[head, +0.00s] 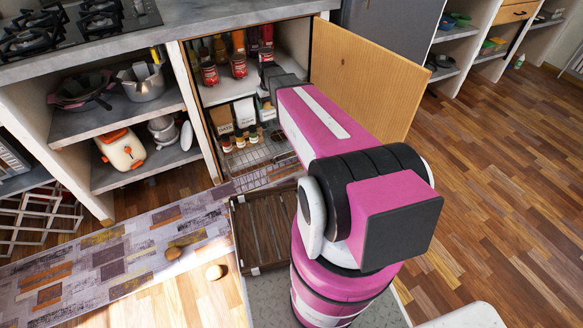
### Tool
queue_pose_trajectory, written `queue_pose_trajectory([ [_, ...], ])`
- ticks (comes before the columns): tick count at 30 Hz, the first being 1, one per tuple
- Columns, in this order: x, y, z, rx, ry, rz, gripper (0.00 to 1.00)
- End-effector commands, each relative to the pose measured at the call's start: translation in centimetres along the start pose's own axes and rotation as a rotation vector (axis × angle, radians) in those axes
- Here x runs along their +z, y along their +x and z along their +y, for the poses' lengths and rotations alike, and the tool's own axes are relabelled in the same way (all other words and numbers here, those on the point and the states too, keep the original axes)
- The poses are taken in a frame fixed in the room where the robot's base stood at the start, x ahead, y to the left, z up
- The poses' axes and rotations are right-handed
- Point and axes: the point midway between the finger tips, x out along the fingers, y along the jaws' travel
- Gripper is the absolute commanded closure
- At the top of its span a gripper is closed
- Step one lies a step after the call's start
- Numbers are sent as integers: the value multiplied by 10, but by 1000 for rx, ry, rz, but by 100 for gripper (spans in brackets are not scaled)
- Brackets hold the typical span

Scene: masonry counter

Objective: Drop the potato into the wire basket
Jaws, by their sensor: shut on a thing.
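The wire basket (258,158) sits low inside the open cabinet, below the shelf of cans. My arm reaches into the cabinet from the right. My gripper (268,78) is the dark end of the arm, in front of the upper shelf, higher than the basket. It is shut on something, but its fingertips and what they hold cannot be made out. Part of the basket's right side is hidden by my arm.
The wooden cabinet door (365,75) stands open right of my arm. Red cans (209,73) stand on the upper shelf; small jars (240,139) stand around the basket. Open floor lies at right.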

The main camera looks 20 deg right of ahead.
Motion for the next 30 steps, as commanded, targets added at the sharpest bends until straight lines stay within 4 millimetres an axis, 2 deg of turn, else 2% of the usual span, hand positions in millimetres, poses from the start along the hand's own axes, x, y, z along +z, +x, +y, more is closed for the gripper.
queue_pose_trajectory([
  [11, 1, 22, 0, -1, -3, 0, 45],
  [22, 5, 60, 0, -1, -3, -1, 45],
  [30, 7, 66, 0, 0, -3, 1, 45],
])
